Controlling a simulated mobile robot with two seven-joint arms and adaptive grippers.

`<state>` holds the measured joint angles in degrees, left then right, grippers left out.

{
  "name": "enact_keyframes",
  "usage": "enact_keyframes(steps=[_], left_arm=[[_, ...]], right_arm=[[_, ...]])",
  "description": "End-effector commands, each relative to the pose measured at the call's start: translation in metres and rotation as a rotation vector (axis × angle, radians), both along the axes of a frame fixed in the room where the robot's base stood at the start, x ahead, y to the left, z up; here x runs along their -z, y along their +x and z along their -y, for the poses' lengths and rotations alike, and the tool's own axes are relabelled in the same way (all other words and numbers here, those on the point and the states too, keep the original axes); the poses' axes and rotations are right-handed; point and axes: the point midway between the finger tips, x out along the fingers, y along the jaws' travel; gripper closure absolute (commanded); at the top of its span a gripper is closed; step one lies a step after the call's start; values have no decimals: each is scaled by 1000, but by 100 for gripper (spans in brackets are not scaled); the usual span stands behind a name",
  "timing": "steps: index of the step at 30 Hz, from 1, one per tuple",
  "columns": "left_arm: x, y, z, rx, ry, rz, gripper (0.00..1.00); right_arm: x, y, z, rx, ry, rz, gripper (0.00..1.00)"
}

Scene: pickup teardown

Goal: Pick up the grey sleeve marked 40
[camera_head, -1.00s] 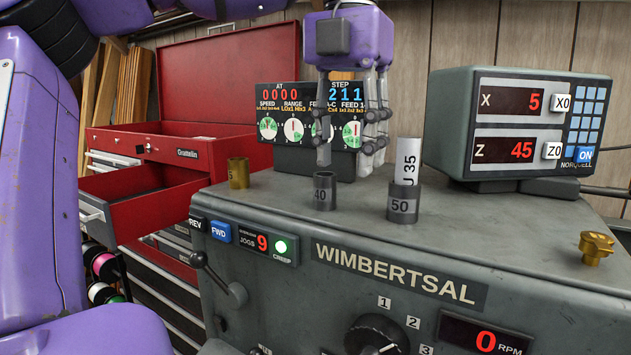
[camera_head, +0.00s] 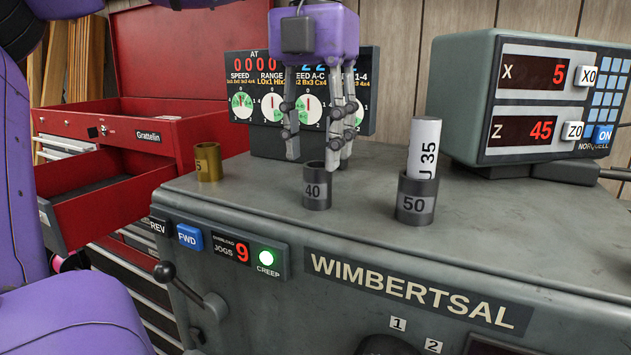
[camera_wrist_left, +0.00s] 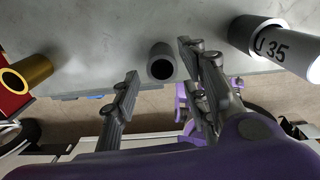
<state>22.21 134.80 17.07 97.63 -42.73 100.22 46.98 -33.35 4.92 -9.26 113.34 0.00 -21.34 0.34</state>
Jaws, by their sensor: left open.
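The grey sleeve marked 40 (camera_head: 317,190) stands upright on top of the grey lathe headstock (camera_head: 265,205). My left gripper (camera_head: 312,165) is open above and close to it, fingers pointing down, one finger to each side in the head view. In the left wrist view the sleeve (camera_wrist_left: 161,62) shows its open bore, lying between and beyond the two spread fingers (camera_wrist_left: 155,95). I cannot tell whether a finger touches it. My right gripper is not in view.
A darker sleeve marked 50 (camera_head: 415,203) stands to the right with a white cylinder marked 35 (camera_head: 423,150) in it. A brass sleeve (camera_head: 208,162) stands to the left. A readout box (camera_head: 470,80) and dial panel (camera_head: 240,125) stand behind.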

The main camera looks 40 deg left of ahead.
Motion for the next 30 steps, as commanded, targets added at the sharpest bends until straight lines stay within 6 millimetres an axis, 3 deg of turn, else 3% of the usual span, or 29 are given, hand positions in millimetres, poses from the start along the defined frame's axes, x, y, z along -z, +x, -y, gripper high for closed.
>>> enact_keyframes(steps=[9, 18, 27, 30], left_arm=[[41, -3, -5, 0, -1, 1, 59], [47, -2, -5, -1, -1, 1, 60], [46, -2, -5, -1, 0, 1, 100], [46, -2, -5, 0, 0, 2, 100]], right_arm=[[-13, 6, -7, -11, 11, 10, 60], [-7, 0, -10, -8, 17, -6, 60], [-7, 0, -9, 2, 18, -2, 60], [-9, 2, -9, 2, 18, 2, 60]])
